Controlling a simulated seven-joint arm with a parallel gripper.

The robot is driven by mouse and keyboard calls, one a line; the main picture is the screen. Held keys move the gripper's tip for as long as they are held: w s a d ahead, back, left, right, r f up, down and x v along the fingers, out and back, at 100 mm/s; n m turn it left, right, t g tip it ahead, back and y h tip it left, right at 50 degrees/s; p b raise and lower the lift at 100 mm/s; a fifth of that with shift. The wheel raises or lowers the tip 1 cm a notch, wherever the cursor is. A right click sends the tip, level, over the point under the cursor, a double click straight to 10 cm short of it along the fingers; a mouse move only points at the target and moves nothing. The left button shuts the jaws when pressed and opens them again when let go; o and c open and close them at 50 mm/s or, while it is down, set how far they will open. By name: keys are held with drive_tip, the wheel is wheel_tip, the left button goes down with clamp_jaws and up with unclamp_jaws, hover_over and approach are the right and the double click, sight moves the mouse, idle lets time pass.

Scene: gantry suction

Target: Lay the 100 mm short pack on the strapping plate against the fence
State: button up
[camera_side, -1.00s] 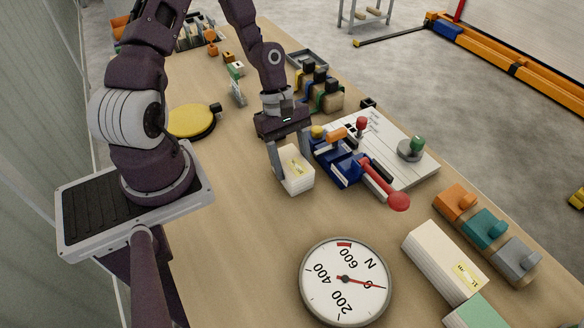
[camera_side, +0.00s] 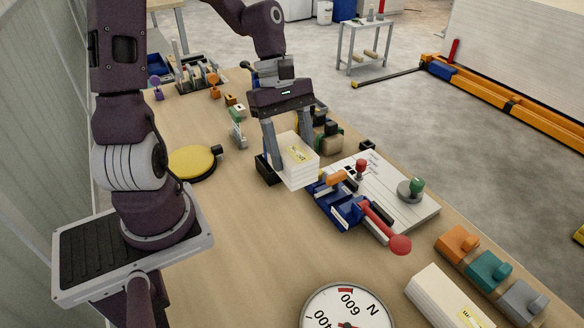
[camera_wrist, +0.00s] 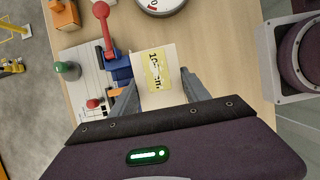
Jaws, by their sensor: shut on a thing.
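The short pack (camera_side: 298,168) is a cream-white block with a yellow label on top; the label print is too blurred to read fully. My gripper (camera_side: 288,146) is shut on it across its sides, fingers pointing down. The pack appears held above the table, beside a blue fixture (camera_side: 341,207) with a red-knobbed lever and an orange handle. In the wrist view the pack (camera_wrist: 153,64) sits between the fingers of my gripper (camera_wrist: 160,88). A white plate (camera_side: 396,200) with red and green knobs lies behind the fixture. I cannot tell for certain which part is the strapping plate or its fence.
A small black box (camera_side: 266,170) is just left of the pack. A longer white pack (camera_side: 440,300) and orange, teal and grey blocks (camera_side: 490,270) are at right. A dial gauge (camera_side: 348,308) is in front, a yellow disc (camera_side: 192,163) at left. Bare table lies front left.

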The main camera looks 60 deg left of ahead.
drive_tip(key=w+d, duration=0.3)
drive_tip(key=w, duration=0.8)
drive_tip(key=w+d, duration=0.2)
drive_tip(key=w, duration=0.8)
drive_tip(key=shift+w+d+f, duration=0.1)
drive_tip(key=shift+w+f, duration=0.05)
drive_tip(key=shift+f, duration=1.1)
drive_tip(key=shift+w+f, duration=0.15)
drive_tip(key=shift+f, duration=1.05)
drive_tip(key=shift+f, duration=2.9)
drive_tip(key=shift+f, duration=1.55)
drive_tip(key=o, duration=1.7)
